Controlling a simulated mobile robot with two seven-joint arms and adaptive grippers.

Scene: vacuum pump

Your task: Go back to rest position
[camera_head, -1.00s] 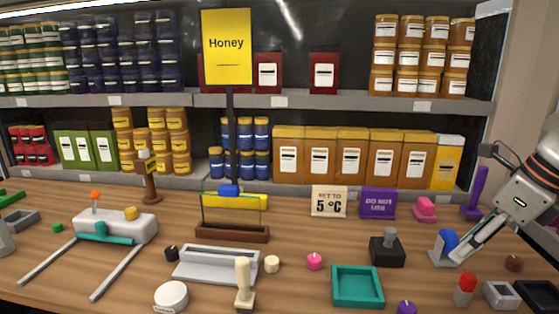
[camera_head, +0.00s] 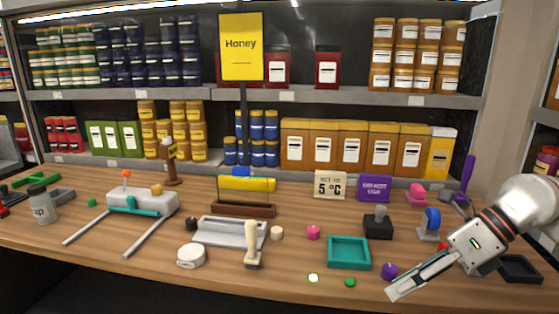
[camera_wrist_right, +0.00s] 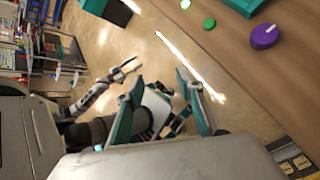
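My right gripper (camera_head: 393,291) is at the front edge of the table at the right in the head view, pointing left and down. In the right wrist view its two teal fingers (camera_wrist_right: 160,100) stand apart with nothing between them, over the floor and parts of my own body. What looks like my left arm and gripper (camera_wrist_right: 125,73) shows small at the left of the right wrist view. Its finger state is unclear. My left gripper does not show in the head view.
The wooden table (camera_head: 310,258) holds a white device with a teal bar (camera_head: 130,205), a teal tray (camera_head: 348,253), a purple knob (camera_head: 389,271) near my right gripper, a blue lever (camera_head: 432,222) and a black tray (camera_head: 521,268). Stocked shelves stand behind. Open floor lies in front.

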